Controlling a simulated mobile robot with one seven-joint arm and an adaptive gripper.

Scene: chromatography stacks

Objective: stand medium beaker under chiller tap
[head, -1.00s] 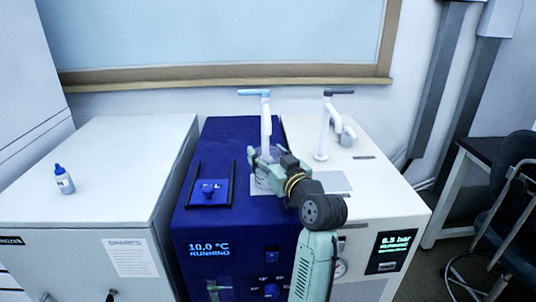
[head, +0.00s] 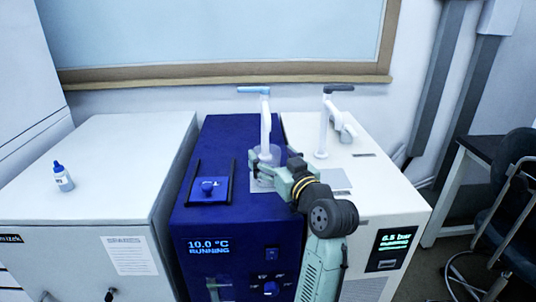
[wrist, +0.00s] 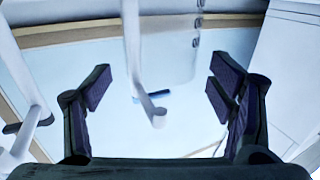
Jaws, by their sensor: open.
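The blue chiller (head: 222,150) has a white tap (head: 265,125) with a light-blue handle (head: 254,91) on its top. A clear beaker (head: 265,157) stands on the pale patch below this tap, faint against the blue top. In the wrist view, the clear beaker (wrist: 172,50) with dark marks is upright beyond the fingers, with the tap (wrist: 157,115) seen close to it. My gripper (head: 281,177) is at the beaker's near right side. In the wrist view my gripper (wrist: 160,85) is open, its dark pads apart from the beaker.
A white unit (head: 385,195) with a dark-handled tap (head: 322,130) stands right of the chiller. A small bottle (head: 63,177) stands on the left white cabinet (head: 110,160), whose top is otherwise clear.

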